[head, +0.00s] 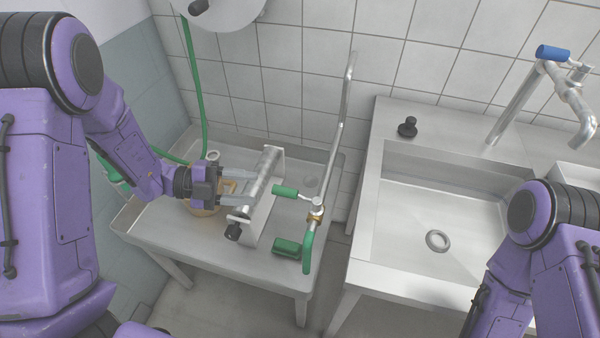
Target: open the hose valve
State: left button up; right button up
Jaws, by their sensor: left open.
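The hose valve (316,211) is a brass-coloured fitting on a steel pipe, with a green lever handle (285,191) that points left from it. A green hose piece (308,252) runs down below it. My left gripper (254,187) is open, left of the green handle and apart from it. Its two grey fingers point right toward a steel cylinder (266,172) on a bracket, and I cannot tell whether they touch it. My right arm enters at the lower right, but its gripper is out of the picture.
A steel table (158,232) carries the cylinder, a green block (287,247) and a tan round object (206,211) partly behind my left gripper. A steel sink (410,215) stands right, with a blue-handled tap (553,52). A green hose (190,70) hangs at the back left.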

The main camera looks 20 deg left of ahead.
aim_at(291, 192)
pick_arm(q)
jog(key=p+x, duration=0.2)
jog(key=x, duration=0.8)
jog(key=shift+d+r, duration=0.1)
jog(key=shift+d, duration=0.25)
grip_shut()
